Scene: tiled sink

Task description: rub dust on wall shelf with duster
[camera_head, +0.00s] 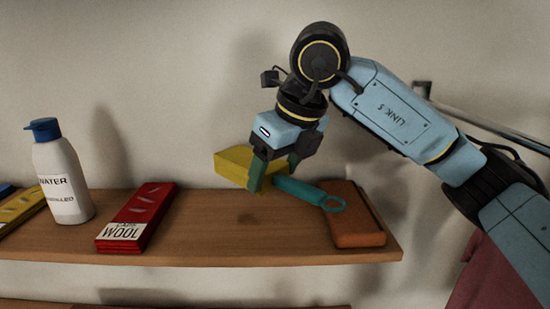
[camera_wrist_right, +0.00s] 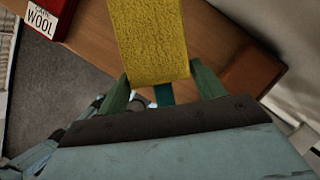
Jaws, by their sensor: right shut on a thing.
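The duster has a yellow block head (camera_head: 232,163) and a teal handle with a ring end (camera_head: 333,203). My right gripper (camera_head: 272,176) is shut on the duster, its green fingers on either side of it, and holds it just over the wooden wall shelf (camera_head: 190,232). I cannot tell if the head touches the shelf. A faint dark patch (camera_head: 248,219) on the bare wood may be dust or shadow. The right wrist view shows the yellow head (camera_wrist_right: 150,40) ahead of my fingers. My left gripper is not in view.
A white bottle with a blue cap (camera_head: 64,180), a red wool box (camera_head: 138,217) and a yellow item (camera_head: 20,207) stand left on the shelf. A brown block (camera_head: 356,215) lies near its right end. A metal rail (camera_head: 490,125) is at right. The shelf's middle is clear.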

